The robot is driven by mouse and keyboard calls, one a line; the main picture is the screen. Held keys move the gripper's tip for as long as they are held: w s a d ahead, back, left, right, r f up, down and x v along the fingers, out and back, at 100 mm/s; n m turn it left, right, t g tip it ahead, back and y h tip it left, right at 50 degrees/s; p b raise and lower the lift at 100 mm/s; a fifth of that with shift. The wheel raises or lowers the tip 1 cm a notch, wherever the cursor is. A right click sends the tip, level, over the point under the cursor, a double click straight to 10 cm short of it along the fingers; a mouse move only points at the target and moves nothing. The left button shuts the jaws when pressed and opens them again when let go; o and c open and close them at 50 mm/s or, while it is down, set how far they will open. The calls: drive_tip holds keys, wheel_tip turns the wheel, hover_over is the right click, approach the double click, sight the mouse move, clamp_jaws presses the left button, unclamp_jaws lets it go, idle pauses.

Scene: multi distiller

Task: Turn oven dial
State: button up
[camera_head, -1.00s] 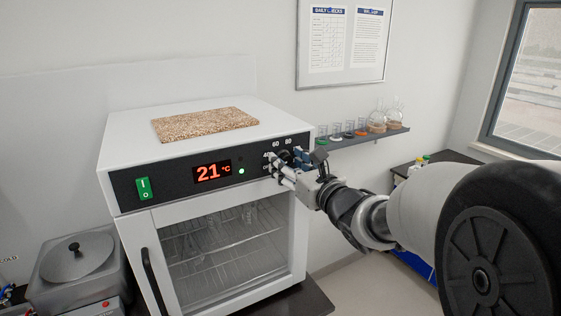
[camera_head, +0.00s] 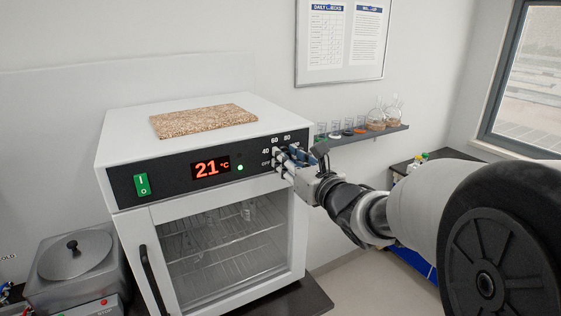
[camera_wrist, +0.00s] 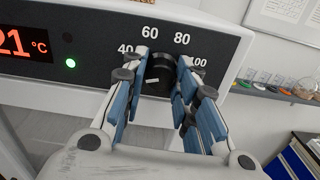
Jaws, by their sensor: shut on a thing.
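The oven (camera_head: 205,185) is a white box with a black control panel. Its black dial (camera_wrist: 158,84) sits in the wrist view below the printed 60 and 80, with 40 to its left and 100 to its right. My gripper (camera_head: 280,160) reaches the right end of the panel from the right. In the wrist view my gripper (camera_wrist: 160,80) has its blue-padded fingers on both sides of the dial, shut on it. The dial has a small white mark on its face. In the head view my fingers hide the dial. The display (camera_head: 211,168) reads 21 °C.
A green switch (camera_head: 143,185) is on the panel's left, and a green light (camera_head: 240,168) is lit beside the display. A cork-like board (camera_head: 203,121) lies on the oven. A shelf (camera_head: 365,137) with glassware is on the wall at right. A metal pot-like unit (camera_head: 75,262) stands at left.

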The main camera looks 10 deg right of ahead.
drive_tip(key=shift+r+m+p, duration=0.2)
drive_tip(key=shift+m+p, duration=1.45)
drive_tip(key=shift+m, duration=15.85)
drive_tip(key=o, duration=1.1)
drive_tip(key=shift+f, duration=0.1)
